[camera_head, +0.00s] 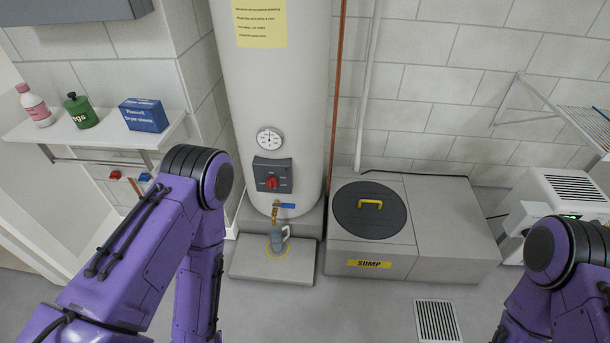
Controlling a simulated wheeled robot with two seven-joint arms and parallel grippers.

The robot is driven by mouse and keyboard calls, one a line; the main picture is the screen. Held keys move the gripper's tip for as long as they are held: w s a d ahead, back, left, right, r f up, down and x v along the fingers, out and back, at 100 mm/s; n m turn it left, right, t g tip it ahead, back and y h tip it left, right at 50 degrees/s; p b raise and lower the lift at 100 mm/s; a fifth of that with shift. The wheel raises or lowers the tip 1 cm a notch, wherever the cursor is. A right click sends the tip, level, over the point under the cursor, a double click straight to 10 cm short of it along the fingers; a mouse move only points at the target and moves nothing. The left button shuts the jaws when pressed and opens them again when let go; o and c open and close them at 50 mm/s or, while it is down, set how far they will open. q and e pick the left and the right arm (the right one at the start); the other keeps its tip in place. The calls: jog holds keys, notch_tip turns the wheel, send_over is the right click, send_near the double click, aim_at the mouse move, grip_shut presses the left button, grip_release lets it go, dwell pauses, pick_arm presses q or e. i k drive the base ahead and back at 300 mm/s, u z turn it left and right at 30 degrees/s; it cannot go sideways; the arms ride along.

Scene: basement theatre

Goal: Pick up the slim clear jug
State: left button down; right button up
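A small grey-blue jug (277,241), see-through as far as I can tell, stands upright on a low grey step (292,264) beneath the drain tap (281,208) of the tall white tank. A yellow ring is marked on the step around its foot. Its handle is at the upper right. My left arm bends down at the left of the picture, and my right arm is at the lower right edge. Both grippers are out of view, and neither arm touches the jug.
A grey sump box (445,235) with a round dark lid stands right of the step. A wall shelf (95,131) holds a pink bottle, green container and blue box. A white appliance (550,205) stands right. Floor before the step looks clear, with a drain grate (437,320).

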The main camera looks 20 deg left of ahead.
aim_at(276, 234)
jog(key=u, duration=0.7)
jog(key=k, duration=0.4)
jog(key=z, duration=0.7)
